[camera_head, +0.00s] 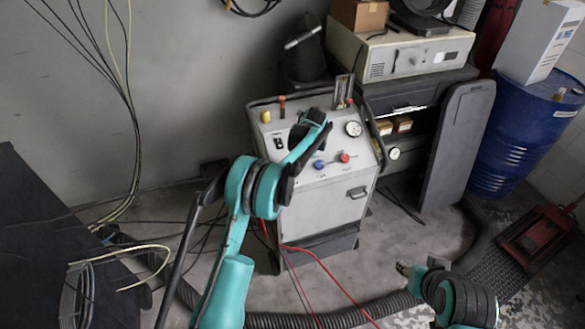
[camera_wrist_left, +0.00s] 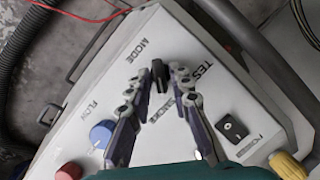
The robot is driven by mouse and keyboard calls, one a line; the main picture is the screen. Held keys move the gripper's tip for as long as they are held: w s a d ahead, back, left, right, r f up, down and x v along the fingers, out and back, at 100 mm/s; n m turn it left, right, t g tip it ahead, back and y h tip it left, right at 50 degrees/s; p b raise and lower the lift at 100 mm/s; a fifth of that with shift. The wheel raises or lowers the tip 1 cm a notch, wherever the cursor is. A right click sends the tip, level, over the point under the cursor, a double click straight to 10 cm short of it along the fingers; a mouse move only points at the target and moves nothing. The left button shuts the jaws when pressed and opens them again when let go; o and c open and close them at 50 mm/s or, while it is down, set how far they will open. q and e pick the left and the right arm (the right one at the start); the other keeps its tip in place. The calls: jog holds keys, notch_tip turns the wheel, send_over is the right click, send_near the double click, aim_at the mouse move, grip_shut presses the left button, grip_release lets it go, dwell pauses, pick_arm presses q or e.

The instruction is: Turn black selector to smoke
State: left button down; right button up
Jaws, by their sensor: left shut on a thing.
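The black selector (camera_wrist_left: 160,75) stands on the sloped light grey panel (camera_wrist_left: 85,100) of the machine, beside the printed words MODE, TEST and SMOKE in the left wrist view. My left gripper (camera_wrist_left: 160,84) has its fingers on either side of the selector and is shut on it. Which word the selector points to is hard to tell. In the head view, my left gripper (camera_head: 312,130) reaches over the panel and hides the selector. My right gripper (camera_head: 404,269) is low at the right, away from the machine; its fingers are too small to read.
A blue knob (camera_wrist_left: 100,133), a red knob (camera_wrist_left: 68,171), a black power switch (camera_wrist_left: 232,128) and a yellow knob (camera_wrist_left: 288,165) surround the selector area. A gauge (camera_head: 353,128) sits at the panel's right. A blue drum (camera_head: 515,140) stands right. Red cables and a hose cross the floor.

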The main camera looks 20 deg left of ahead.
pick_arm(q)
jog(key=shift+s+d+f+m, duration=0.1)
jog(key=shift+f+m, duration=0.05)
jog(key=shift+m, duration=0.25)
jog(key=c, duration=1.6)
grip_release()
jog(key=v, duration=1.2)
